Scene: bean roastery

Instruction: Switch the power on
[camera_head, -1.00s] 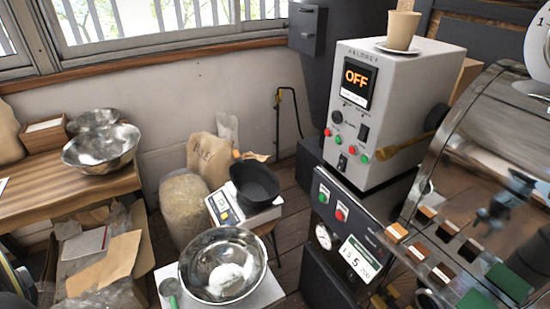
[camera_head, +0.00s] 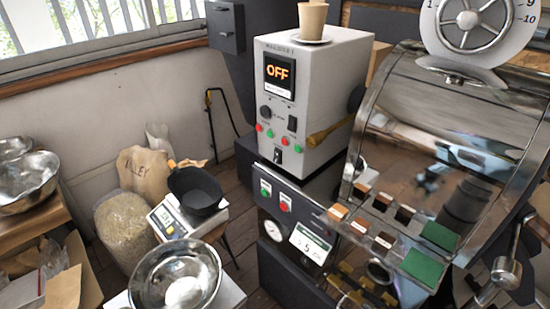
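A white control box (camera_head: 316,95) stands on the dark machine base right of centre. Its display (camera_head: 279,73) reads OFF in orange letters. Below the display are a round black knob (camera_head: 266,112), a dark rocker-like switch (camera_head: 292,124), red and green buttons, and a small black toggle (camera_head: 278,156) near the bottom edge. A lower dark panel (camera_head: 283,213) carries a green button (camera_head: 266,187) and a red button (camera_head: 285,201). Neither of my grippers is in view.
A beige cup (camera_head: 312,20) stands on top of the box. A shiny roaster drum (camera_head: 440,130) with a wooden handle (camera_head: 330,131) beside it fills the right. A scale with a black pan (camera_head: 196,190), a metal bowl (camera_head: 176,278) and bean sacks (camera_head: 124,228) stand at lower left.

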